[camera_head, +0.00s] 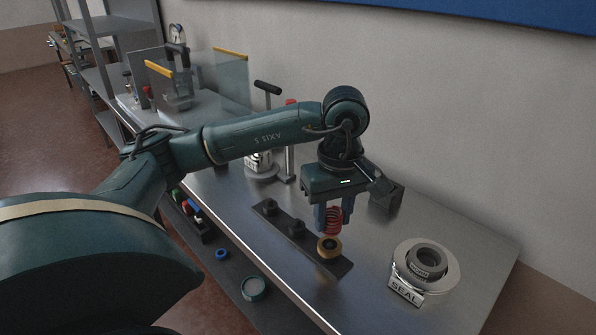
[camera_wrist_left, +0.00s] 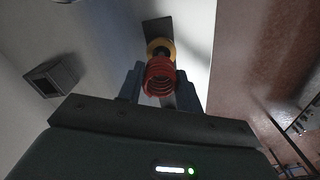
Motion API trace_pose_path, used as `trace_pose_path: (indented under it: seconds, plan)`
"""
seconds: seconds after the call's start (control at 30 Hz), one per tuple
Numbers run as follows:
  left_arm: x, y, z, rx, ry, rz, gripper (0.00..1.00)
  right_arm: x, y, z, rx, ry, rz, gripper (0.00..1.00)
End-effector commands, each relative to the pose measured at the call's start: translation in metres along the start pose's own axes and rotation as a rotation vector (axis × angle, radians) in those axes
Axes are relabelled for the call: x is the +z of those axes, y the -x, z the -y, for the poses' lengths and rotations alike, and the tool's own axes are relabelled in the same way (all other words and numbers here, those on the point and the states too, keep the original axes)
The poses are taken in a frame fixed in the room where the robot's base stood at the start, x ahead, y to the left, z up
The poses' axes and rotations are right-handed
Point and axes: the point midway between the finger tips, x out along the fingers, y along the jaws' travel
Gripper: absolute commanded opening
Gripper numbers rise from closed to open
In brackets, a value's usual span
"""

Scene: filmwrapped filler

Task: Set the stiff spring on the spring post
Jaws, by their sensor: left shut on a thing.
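My left gripper (camera_head: 333,216) points down over the steel table, its blue fingers shut on a red coil spring (camera_head: 333,224). The spring is roughly upright between the fingertips, and it shows in the left wrist view (camera_wrist_left: 160,78). Just below it, at the near end of a dark strip (camera_head: 285,224), is a brass-coloured ring with a dark centre (camera_head: 329,247), which looks like the spring post. The ring shows just beyond the spring in the wrist view (camera_wrist_left: 160,47). I cannot tell whether spring and ring touch. My right gripper is not in view.
Two dark knobs sit further back on the strip. A round holder labelled SEAL (camera_head: 405,291) stands at the right. A dark open box (camera_head: 386,196) is behind the gripper. A hand press (camera_head: 262,162) and clear panels stand at the back left. The table between strip and SEAL holder is clear.

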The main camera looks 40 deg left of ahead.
Motion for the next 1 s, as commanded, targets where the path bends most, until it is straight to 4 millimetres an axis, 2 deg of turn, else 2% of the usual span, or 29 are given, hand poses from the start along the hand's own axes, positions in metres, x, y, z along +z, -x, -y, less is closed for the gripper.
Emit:
trace_pose_path:
  seconds: [0.03,0.2,0.3,0.43,0.63,1.0]
  plan:
    - [-0.012,0.006,0.004,-0.001,0.148,-0.002,0.13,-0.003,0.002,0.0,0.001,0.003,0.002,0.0]
    - [-0.043,0.02,0.018,0.002,0.644,0.002,0.13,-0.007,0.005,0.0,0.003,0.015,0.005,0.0]
    - [-0.057,0.027,0.025,0.007,0.893,0.007,0.13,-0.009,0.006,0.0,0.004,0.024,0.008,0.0]
    - [-0.071,0.032,0.033,0.008,1.134,0.014,0.13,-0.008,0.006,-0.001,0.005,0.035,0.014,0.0]
    - [-0.08,0.036,0.037,0.012,1.298,0.021,0.13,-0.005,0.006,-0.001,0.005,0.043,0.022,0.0]
    - [-0.08,0.036,0.037,0.011,1.307,0.021,0.13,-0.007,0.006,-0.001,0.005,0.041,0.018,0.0]
